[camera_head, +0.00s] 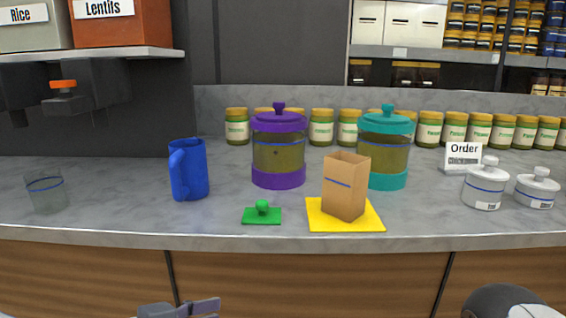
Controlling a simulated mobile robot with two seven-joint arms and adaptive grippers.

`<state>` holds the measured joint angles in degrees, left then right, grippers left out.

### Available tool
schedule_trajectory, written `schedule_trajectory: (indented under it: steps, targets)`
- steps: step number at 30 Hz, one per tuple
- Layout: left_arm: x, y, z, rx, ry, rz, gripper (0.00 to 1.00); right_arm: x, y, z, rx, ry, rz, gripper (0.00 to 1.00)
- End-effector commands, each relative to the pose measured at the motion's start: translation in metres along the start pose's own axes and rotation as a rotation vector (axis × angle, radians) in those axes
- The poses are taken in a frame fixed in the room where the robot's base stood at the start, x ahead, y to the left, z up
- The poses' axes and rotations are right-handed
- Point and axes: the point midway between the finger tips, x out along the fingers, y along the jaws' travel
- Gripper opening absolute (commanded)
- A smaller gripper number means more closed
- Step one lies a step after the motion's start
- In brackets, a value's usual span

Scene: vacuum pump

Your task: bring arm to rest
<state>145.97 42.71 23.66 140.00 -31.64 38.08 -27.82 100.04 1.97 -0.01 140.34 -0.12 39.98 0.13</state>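My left gripper (182,308) shows only in part at the bottom edge of the head view, low in front of the counter. One dark finger points right; the rest is cut off, so its opening cannot be judged. It touches nothing that I can see. A dark rounded part of my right arm (505,301) shows at the bottom right; its gripper is out of view. On the grey counter (120,222), a brown paper bag (345,188) stands upright on a yellow mat (322,222). A green piece with a knob (262,213) lies left of it.
Behind stand a purple-lidded jar (278,152) and a teal-lidded jar (386,150). A blue mug (188,170) and a clear glass (46,193) stand left. White lidded pots (485,188) and an order sign (463,156) stand right. Several small jars (321,130) line the back.

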Motion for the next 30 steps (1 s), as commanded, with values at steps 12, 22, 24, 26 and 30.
schedule_trajectory:
  steps: [12,22,24,26,30]
  targets:
    - [-0.149,0.017,0.339,-0.508,-0.988,-0.458,0.82,-0.041,0.0,-0.02,0.003,0.111,-0.004,0.4]
    - [-0.213,0.022,0.384,-0.536,-1.162,-0.621,0.82,-0.046,-0.001,-0.023,0.004,0.126,-0.004,0.4]
    - [-0.213,0.022,0.384,-0.536,-1.162,-0.619,0.82,-0.045,-0.001,-0.023,0.004,0.125,-0.004,0.4]
    - [-0.213,0.022,0.384,-0.536,-1.162,-0.618,0.82,-0.045,-0.001,-0.023,0.004,0.125,-0.004,0.4]
    - [-0.212,0.022,0.384,-0.536,-1.162,-0.617,0.82,-0.045,-0.001,-0.023,0.004,0.125,-0.004,0.4]
